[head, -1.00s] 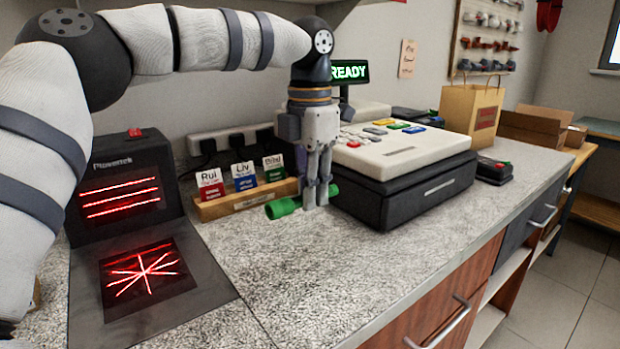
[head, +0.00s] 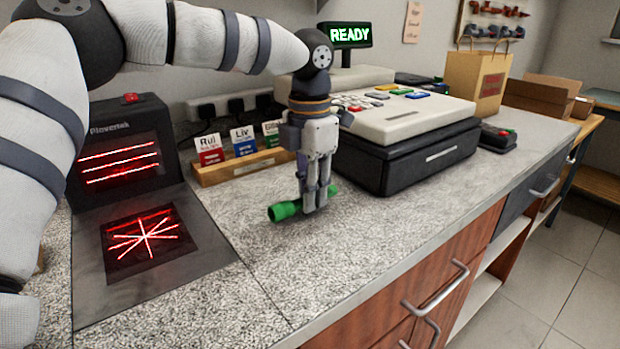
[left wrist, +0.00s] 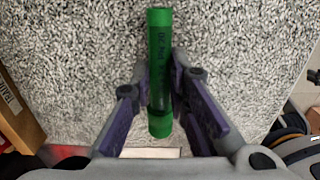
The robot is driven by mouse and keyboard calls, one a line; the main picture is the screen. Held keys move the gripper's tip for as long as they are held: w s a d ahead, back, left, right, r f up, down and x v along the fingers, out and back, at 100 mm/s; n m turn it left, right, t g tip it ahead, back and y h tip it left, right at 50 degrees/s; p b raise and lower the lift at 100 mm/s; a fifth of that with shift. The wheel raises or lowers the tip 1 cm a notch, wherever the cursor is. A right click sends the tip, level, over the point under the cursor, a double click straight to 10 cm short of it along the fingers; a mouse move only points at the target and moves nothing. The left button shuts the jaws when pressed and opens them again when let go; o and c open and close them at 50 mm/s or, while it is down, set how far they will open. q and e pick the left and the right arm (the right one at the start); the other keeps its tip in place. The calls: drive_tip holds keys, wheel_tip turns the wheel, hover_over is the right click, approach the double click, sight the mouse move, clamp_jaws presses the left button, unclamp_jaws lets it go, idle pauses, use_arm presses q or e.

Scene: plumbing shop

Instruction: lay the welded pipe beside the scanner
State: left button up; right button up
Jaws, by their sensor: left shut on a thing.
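The welded pipe is a short green tube (head: 286,210) with a wider end at the left. It lies across my left gripper (head: 315,205), which is shut on it over the counter, to the right of the scanner. In the left wrist view the green pipe (left wrist: 160,70) stands between the two fingers (left wrist: 160,108), with dark lettering along it. I cannot tell whether it touches the counter. The scanner (head: 125,150) is a black upright unit with red lines and a flat plate (head: 205,262) with a red star pattern. My right gripper is not in view.
A wooden card holder (head: 230,172) with name cards stands behind the pipe. A cash register (head: 405,150) stands close on the right, with a card terminal (head: 497,137) beyond it. The speckled counter (head: 290,265) is clear between the scanner plate and the front edge.

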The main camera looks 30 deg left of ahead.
use_arm(q)
drive_tip(key=shift+f, duration=0.25)
drive_tip(key=o, duration=0.9)
wheel_tip(320, 180, up, 12)
